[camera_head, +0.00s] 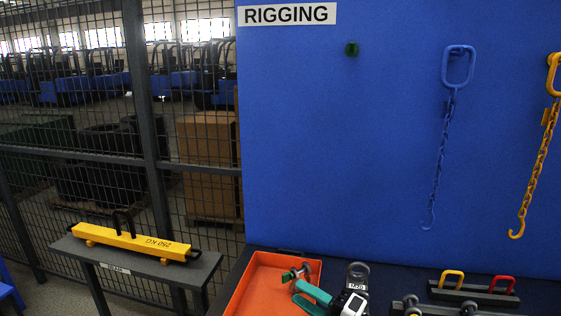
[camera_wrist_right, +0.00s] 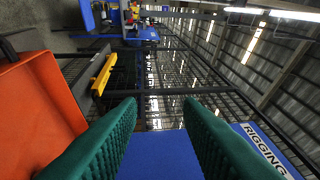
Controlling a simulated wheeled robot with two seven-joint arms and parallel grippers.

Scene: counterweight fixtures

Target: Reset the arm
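My right gripper (camera_head: 297,291) shows at the bottom of the head view, its teal fingers over or beside the orange tray. In the right wrist view the gripper (camera_wrist_right: 160,103) has its two ribbed green fingers apart, with nothing between them. The blue board (camera_wrist_right: 160,155) shows beyond the gap. My left gripper is not in view.
Blue (camera_head: 440,140) and yellow (camera_head: 540,165) chains hang on the board. A yellow beam (camera_head: 130,241) lies left.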

